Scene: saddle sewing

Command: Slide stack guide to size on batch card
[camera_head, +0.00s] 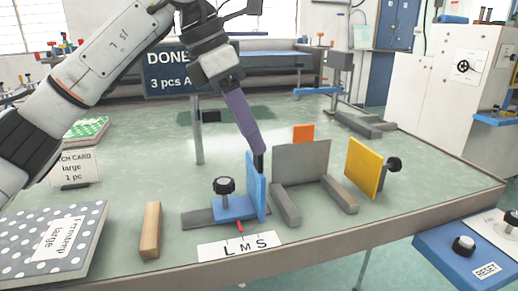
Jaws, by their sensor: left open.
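The blue stack guide (233,208) has an upright plate, a black knob (224,186) and a red pointer (239,227). It sits on a grey rail (198,219) above a white label (240,247) reading L M S. The pointer is about at M. The batch card (75,168) at left reads large, 1 pc, its top partly hidden by my arm. My left gripper (259,163) is open, with its fingertips down at the top of the guide's upright plate; I cannot tell whether they touch it. My right gripper is out of view.
A grey upright plate (301,162) with grey bars stands right of the guide, then a yellow plate (363,168) with a black knob. A wooden block (151,230) and a dotted stack labelled large (50,240) are at left. A DONE sign (170,84) stands behind; a RESET box (475,255) is at right.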

